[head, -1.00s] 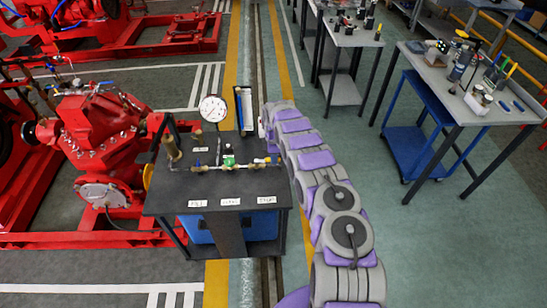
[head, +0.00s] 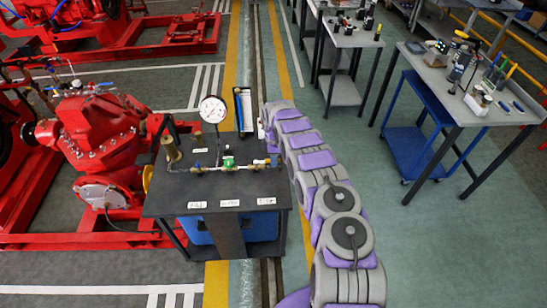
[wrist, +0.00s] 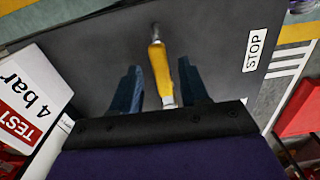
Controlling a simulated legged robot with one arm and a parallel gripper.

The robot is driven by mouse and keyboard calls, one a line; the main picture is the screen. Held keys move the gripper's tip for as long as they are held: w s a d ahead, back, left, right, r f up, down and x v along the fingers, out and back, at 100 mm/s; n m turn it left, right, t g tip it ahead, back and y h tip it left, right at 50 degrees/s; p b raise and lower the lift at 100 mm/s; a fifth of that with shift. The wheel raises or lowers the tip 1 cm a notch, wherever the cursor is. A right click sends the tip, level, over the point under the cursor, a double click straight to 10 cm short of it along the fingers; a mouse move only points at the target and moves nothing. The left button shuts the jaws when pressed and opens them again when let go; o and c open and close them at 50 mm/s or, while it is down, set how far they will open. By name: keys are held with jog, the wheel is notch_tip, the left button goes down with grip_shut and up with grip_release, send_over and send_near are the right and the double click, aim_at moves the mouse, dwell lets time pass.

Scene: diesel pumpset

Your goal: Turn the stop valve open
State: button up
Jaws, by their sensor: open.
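The stop valve's yellow lever (wrist: 158,66) stands in the middle of the wrist view, near a white label (wrist: 254,50) reading STOP. My gripper (wrist: 158,63) is open, with one dark blue finger on each side of the lever. Gaps show between the lever and both fingers, so it is not clamped. In the head view, the pipe run (head: 235,167) with its green valve (head: 228,161) crosses the dark bench. The right end of the pipe, by my arm's end, is small and partly covered there.
A round gauge (head: 213,110) rises behind the pipe. A white sign reading TEST 4 bar (wrist: 30,100) stands left in the wrist view. Red pump equipment (head: 95,140) is left of the bench (head: 170,208). A grey worktable (head: 470,100) stands to the right.

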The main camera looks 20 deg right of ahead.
notch_tip(320, 180, up, 17)
jog(key=p, duration=0.1)
dwell(0.3)
dwell(0.4)
jog(key=s+a+r+m+g+h+b, duration=0.1)
jog(key=s+r+m, duration=0.4)
jog(key=s+r, duration=0.55)
jog(key=s+a+r+m+b, duration=0.15)
jog(key=s+r+m, duration=0.25)
jog(key=s+r, duration=0.7)
jog(key=s+a+f+m+b, duration=0.1)
jog(key=s+a+f+m, duration=0.2)
jog(key=s, duration=1.4)
jog(key=s+a+f+m+y+b, duration=0.1)
jog(key=s+a+f+m, duration=0.2)
jog(key=s, duration=1.4)
jog(key=shift+s+f+g, duration=0.25)
jog(key=shift+f+g, duration=0.15)
